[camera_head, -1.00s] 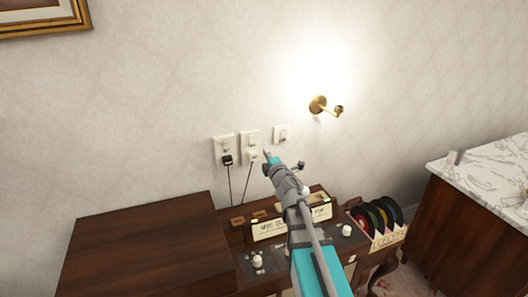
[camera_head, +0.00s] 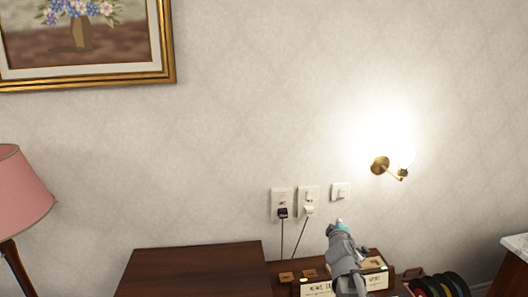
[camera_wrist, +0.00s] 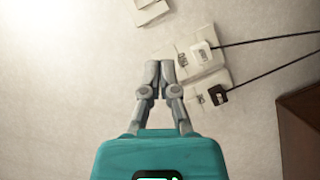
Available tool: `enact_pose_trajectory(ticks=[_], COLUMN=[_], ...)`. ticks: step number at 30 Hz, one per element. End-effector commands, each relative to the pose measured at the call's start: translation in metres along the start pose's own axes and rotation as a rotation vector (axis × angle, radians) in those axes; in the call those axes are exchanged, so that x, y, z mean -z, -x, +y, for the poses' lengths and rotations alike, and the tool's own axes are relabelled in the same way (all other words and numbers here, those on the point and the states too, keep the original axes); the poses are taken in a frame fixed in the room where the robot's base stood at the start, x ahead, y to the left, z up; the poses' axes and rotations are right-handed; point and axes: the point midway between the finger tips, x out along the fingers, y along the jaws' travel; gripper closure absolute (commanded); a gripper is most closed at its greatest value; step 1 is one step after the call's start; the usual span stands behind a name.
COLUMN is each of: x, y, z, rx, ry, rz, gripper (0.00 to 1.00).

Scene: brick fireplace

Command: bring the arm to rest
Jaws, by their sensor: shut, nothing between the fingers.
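My gripper (camera_wrist: 160,68) shows in the wrist view with its two grey fingers together and nothing between them. In the head view my gripper (camera_head: 339,222) is low and right of centre, in front of the wall and just below the wall plates. The wrist view shows the wall plates beyond the fingertips, with a white plug (camera_wrist: 202,55) and a black plug (camera_wrist: 214,95) in two of them. I cannot tell how far the fingertips are from the wall.
A dark wooden cabinet (camera_head: 190,268) stands at the bottom, with a sign (camera_head: 330,287) to its right. A lit brass wall lamp (camera_head: 381,166) is on the right. A pink lampshade (camera_head: 22,190) is at the left edge, and a framed painting (camera_head: 168,40) hangs upper left. A pale-topped counter (camera_head: 516,245) is far right.

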Motion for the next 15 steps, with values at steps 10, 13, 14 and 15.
enact_pose_trajectory(ticks=[10, 13, 14, 15], x=[-0.041, -0.047, -0.049, -0.05], y=[0.044, 0.063, 0.069, 0.078], z=[-0.044, -0.061, -0.066, -0.073], rx=[0.239, 0.321, 0.346, 0.381], ry=[-0.337, -0.423, -0.447, -0.479], rz=[-0.367, -0.472, -0.504, -0.546], gripper=[1.0, 1.0, 1.0, 1.0])
